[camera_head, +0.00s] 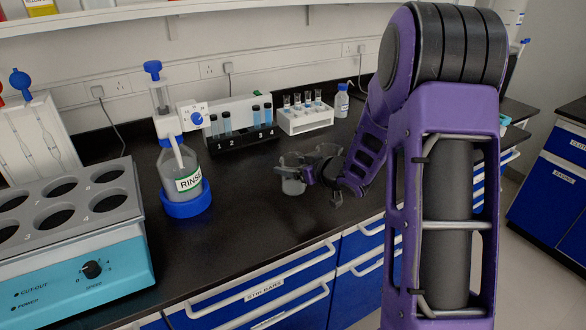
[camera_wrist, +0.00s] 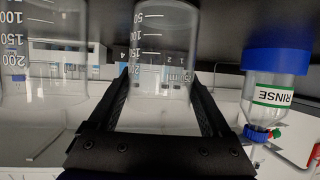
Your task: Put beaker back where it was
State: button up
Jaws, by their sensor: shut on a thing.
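My gripper (camera_head: 308,177) is low over the black bench, shut on a clear glass beaker (camera_head: 291,186). In the wrist view, which is upside down, the beaker (camera_wrist: 165,45) stands between the two black fingers, with its white volume marks showing.
A RINSE bottle (camera_head: 186,180) with a blue base stands left of my gripper. Behind are a numbered vial holder (camera_head: 240,125), a white tube rack (camera_head: 305,119) and a small bottle (camera_head: 342,101). A teal heating unit (camera_head: 95,270) fills the left front. The bench (camera_head: 245,235) before my gripper is clear.

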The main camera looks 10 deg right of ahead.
jog(key=shift+f, duration=0.1)
jog(key=o, duration=1.4)
jog(key=shift+r, duration=0.35)
jog(key=p+v, duration=0.2)
jog(key=v, duration=1)
jog(key=shift+f, duration=0.2)
